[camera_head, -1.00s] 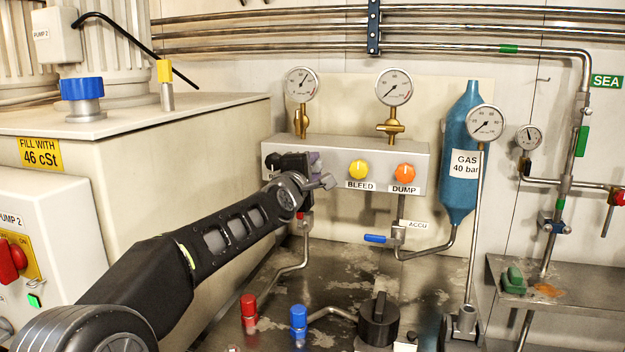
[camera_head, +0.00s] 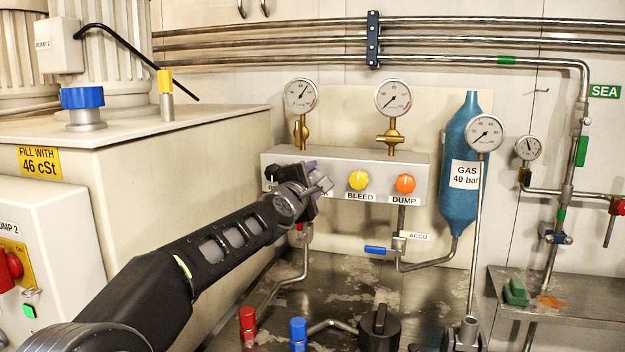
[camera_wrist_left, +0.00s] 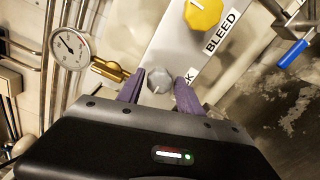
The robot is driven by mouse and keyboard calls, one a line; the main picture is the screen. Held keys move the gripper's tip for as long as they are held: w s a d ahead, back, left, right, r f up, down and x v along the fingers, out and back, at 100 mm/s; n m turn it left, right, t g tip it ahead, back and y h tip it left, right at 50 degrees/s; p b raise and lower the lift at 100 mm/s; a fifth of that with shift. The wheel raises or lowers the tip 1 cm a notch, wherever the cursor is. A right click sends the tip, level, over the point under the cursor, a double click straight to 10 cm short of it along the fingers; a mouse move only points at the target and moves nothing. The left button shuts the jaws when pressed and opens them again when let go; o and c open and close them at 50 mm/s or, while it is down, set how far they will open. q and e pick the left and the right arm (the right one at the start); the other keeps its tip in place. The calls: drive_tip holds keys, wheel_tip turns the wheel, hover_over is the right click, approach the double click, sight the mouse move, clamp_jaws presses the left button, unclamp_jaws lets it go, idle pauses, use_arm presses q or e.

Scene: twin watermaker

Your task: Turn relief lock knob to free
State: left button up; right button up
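A grey lock knob (camera_wrist_left: 159,80) shows in the left wrist view on the front of the valve panel, beside a partly hidden label ending in "K". My left gripper (camera_head: 321,183) is in front of the left half of the panel in the head view and hides this knob there. In the left wrist view its two purple fingers stand on either side of the knob. They look spread, with small gaps to the knob; firm contact does not show. My right gripper is not in view.
The panel (camera_head: 418,181) also carries a yellow BLEED knob (camera_head: 358,180), an orange DUMP knob (camera_head: 404,184) and gauges on top. A blue-handled ACCU valve (camera_head: 377,250) hangs below. Red (camera_head: 248,322) and blue (camera_head: 298,329) caps stand in front. A blue gas bottle (camera_head: 461,205) is at right.

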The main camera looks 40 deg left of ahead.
use_arm(q)
drive_tip(key=shift+o, duration=0.8)
drive_tip(key=shift+s, duration=0.15)
drive_tip(key=shift+s+d, duration=0.15)
drive_tip(key=shift+s, duration=0.15)
drive_tip(key=b+v, duration=0.1)
drive_tip(key=v, duration=0.6)
drive_tip(key=shift+b, duration=0.4)
